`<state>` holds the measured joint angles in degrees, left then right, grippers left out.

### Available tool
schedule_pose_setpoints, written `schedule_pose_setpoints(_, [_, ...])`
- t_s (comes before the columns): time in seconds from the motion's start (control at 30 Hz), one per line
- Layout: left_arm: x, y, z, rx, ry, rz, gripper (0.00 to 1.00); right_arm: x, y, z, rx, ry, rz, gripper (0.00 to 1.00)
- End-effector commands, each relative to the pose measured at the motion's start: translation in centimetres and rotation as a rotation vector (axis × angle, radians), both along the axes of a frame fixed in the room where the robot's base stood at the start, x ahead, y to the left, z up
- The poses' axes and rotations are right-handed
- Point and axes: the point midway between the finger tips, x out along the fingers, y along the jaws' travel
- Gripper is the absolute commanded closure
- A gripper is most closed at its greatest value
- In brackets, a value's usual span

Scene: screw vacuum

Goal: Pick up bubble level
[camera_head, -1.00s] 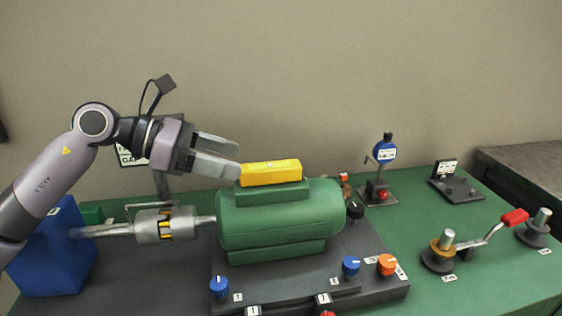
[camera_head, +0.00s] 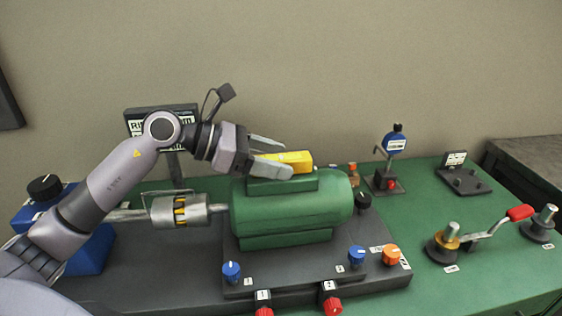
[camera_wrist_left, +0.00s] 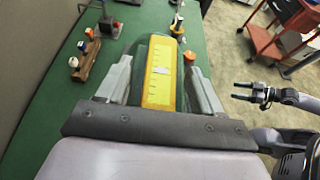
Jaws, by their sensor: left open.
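The bubble level is a yellow bar (camera_head: 297,160) lying on top of the green pump housing (camera_head: 290,205). In the left wrist view the bubble level (camera_wrist_left: 160,75) runs lengthwise between my two open fingers. My left gripper (camera_head: 278,156) is open around the level's near-left part, one finger on each side; the front finger hides part of it in the head view. The left wrist view shows my left gripper (camera_wrist_left: 162,85) with a gap between each finger and the level. My right gripper (camera_wrist_left: 257,95) shows in the left wrist view, off to the right, away from the table, its jaws apart.
The pump stands on a dark base with blue and orange knobs (camera_head: 389,254). A metal shaft coupling (camera_head: 180,210) is to its left, beside a blue box (camera_head: 92,250). A blue dial gauge (camera_head: 394,142) and a red-handled crank (camera_head: 490,225) stand on the green table at right.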

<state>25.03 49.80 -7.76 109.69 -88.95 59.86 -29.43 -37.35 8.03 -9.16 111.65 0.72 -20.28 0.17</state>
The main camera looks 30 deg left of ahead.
Motion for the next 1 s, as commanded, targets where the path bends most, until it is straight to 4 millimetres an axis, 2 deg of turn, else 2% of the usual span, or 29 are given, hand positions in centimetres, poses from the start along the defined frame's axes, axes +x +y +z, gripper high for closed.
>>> schedule_pose_setpoints(0.03, [0.0, 0.0, 0.0, 0.000, 0.000, 0.000, 0.44, 0.0, 0.0, 0.0, 0.000, 0.000, 0.000, 0.35])
schedule_pose_setpoints(0.1, [0.0, 0.0, 0.0, 0.000, 0.000, 0.000, 0.67, 0.0, 0.0, 0.0, 0.000, -0.001, 0.000, 0.35])
schedule_pose_setpoints(0.2, [0.0, 0.0, 0.0, 0.000, 0.000, 0.000, 0.93, 0.1, 0.0, 0.0, 0.000, -0.002, 0.000, 0.35])
schedule_pose_setpoints(0.47, [0.0, 0.1, 0.1, 0.000, -0.002, 0.001, 0.93, 0.1, 0.0, 0.1, -0.001, -0.003, 0.000, 0.35])
schedule_pose_setpoints(0.67, [0.0, 0.1, 0.9, 0.001, -0.002, 0.000, 0.93, 0.1, 0.0, 0.1, -0.001, -0.003, 0.000, 0.35])
schedule_pose_setpoints(0.87, [0.0, 0.1, 3.5, 0.002, -0.007, 0.000, 0.93, 0.2, 0.0, 0.1, -0.001, -0.004, 0.000, 0.35])
schedule_pose_setpoints(1.0, [0.0, 0.1, 6.2, 0.002, -0.007, 0.000, 0.93, 0.2, 0.0, 0.1, -0.001, -0.004, 0.000, 0.35])
